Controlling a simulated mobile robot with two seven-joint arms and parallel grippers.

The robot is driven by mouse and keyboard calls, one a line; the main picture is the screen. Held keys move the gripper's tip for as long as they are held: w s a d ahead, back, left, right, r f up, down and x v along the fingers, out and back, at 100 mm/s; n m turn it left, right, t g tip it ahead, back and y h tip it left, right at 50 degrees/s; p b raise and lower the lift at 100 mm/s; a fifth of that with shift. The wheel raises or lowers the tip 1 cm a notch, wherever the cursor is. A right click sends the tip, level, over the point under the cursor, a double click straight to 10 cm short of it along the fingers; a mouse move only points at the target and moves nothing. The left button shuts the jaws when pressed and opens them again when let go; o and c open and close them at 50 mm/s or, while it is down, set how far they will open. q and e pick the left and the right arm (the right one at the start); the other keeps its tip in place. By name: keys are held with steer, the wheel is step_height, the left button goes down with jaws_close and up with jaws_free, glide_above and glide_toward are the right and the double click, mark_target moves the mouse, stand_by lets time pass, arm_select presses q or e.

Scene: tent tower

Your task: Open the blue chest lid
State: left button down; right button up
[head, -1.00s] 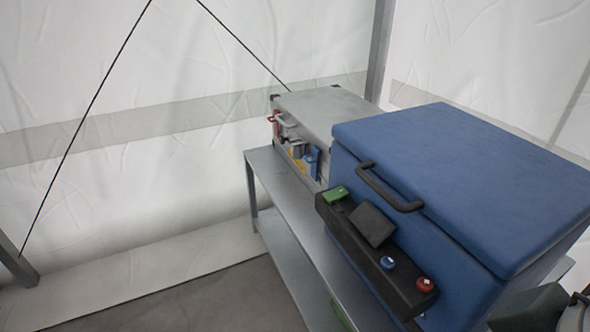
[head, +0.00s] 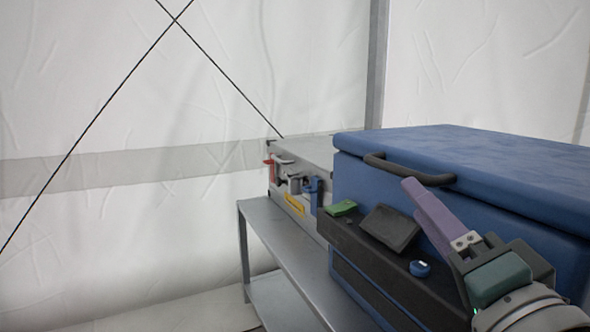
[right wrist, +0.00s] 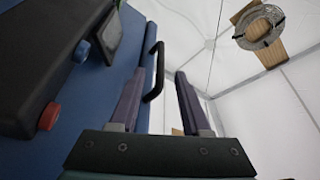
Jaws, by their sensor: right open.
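The blue chest (head: 460,222) stands on a grey metal table, and its lid (head: 480,160) is shut. A dark handle (head: 408,170) sits on the front edge of the lid. My right gripper (head: 420,190), with purple fingers, is in front of the chest, just below and right of the handle. In the right wrist view my right gripper (right wrist: 160,98) is open, and the handle (right wrist: 154,72) shows close to its left finger and partly behind it. I cannot tell whether they touch. My left gripper is not in view.
A dark control panel (head: 350,240) juts from the chest front, with a green switch (head: 342,207), a small screen (head: 390,229) and a blue button (head: 420,268). A grey case (head: 310,160) stands left of the chest on the table (head: 270,228). White tent walls surround this.

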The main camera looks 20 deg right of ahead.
mark_target(389, 167)
steer(key=b+x, duration=0.2)
steer(key=x, duration=0.8)
steer(key=shift+s, duration=0.1)
steer(key=shift+c, duration=1.2)
jaws_close()
